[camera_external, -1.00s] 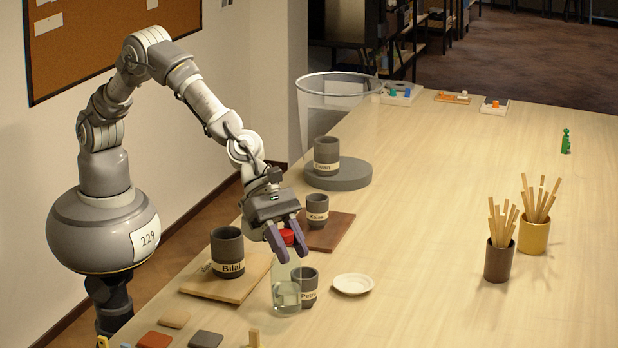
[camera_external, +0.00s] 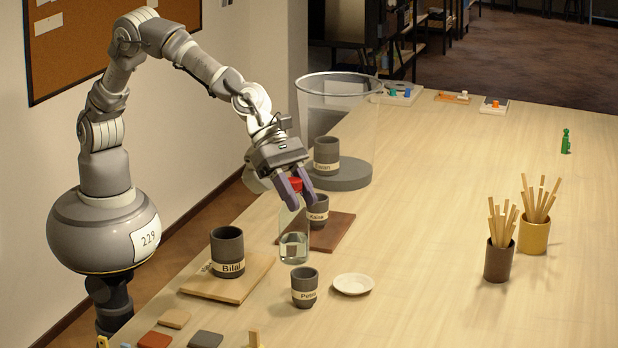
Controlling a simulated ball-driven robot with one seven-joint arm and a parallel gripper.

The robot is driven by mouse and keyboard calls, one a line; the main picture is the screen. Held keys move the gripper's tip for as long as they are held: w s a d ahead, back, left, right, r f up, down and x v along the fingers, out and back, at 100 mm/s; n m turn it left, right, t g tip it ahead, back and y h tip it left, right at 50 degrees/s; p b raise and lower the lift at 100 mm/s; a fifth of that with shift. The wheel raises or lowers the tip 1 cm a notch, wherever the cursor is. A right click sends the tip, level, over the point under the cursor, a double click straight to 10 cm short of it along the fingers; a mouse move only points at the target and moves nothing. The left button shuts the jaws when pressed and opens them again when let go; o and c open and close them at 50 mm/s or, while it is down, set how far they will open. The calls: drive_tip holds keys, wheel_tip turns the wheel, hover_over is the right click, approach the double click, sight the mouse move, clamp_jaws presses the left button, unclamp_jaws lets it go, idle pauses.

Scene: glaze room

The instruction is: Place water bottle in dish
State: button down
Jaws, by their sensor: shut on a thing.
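The water bottle (camera_external: 293,246) is clear, with a red cap and some water in its lower part. My gripper (camera_external: 297,189) is shut on it at the cap, and the bottle hangs upright. It overlaps the left edge of the dark brown board in the picture; its exact height over the table is hard to tell. The dish (camera_external: 353,284), small, white, round and empty, lies on the table to the lower right of the bottle.
The Petra cup (camera_external: 305,288) stands left of the dish. The Bilal cup (camera_external: 227,250) is on a light board, the Kaira cup (camera_external: 317,213) on a brown board (camera_external: 332,232). A grey cup (camera_external: 326,155) stands on a round grey slab. Stick holders (camera_external: 499,261) stand right; the table between is clear.

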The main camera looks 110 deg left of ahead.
drive_tip(key=s+a+f+n+y+b, duration=0.1)
drive_tip(key=s+a+b, duration=0.25)
drive_tip(key=a, duration=0.65)
drive_tip(key=s+a+n+y+b, duration=0.1)
drive_tip(key=s+a+n+b, duration=0.3)
drive_tip(key=a, duration=0.6)
wheel_tip(320, 180, down, 8)
drive_tip(key=s+m+p, duration=0.1)
drive_tip(key=m, duration=0.1)
drive_tip(key=w+d+f+p, duration=0.1)
drive_tip(key=w+f, duration=0.1)
drive_tip(key=w, duration=0.6)
drive_tip(key=w+d+f, duration=0.1)
drive_tip(key=w+f, duration=0.1)
drive_tip(key=w, duration=0.6)
drive_tip(key=shift+f+t+p, duration=0.3)
drive_tip(key=shift+t+p, duration=0.05)
drive_tip(key=shift+t, duration=0.05)
drive_tip(key=shift+s, duration=0.1)
drive_tip(key=shift+f, duration=0.4)
drive_tip(key=c, duration=0.8)
unclamp_jaws()
